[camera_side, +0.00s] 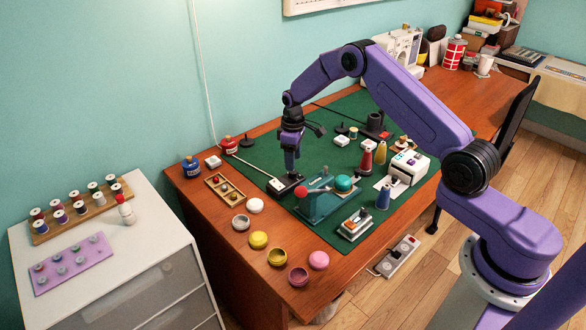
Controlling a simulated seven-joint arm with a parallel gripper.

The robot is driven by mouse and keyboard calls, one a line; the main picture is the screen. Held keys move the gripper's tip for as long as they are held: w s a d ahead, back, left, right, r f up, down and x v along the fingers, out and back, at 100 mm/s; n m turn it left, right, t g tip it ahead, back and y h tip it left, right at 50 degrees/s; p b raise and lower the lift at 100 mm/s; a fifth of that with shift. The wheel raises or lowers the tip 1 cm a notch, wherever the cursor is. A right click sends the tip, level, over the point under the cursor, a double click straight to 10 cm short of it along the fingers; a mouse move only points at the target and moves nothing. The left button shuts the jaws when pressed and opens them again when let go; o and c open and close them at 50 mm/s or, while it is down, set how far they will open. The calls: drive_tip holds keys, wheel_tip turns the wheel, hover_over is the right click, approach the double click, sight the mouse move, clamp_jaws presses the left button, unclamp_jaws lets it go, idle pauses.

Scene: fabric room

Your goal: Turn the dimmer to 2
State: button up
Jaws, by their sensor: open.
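A small dark box with a pale face (275,186) sits on the green mat below my gripper, with a white cord running from it towards the wall. It looks like the dimmer, but its knob and any numbers cannot be made out. My gripper (290,170) points down directly over the dark box, its fingertips at or just above its top. The fingers are open, and the arm's end hides part of the box. Whether the fingers touch or surround a knob cannot be told.
A teal stand with a red ball (301,192) and a green ball (343,184) is close on the right. A wooden tray (224,190) lies to the left. Several small bowls line the table's front edge. Thread cones and a white device (409,167) stand further right.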

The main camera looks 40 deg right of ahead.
sight(293, 173)
drive_tip(key=shift+f, duration=2.35)
drive_tip(key=c, duration=1.1)
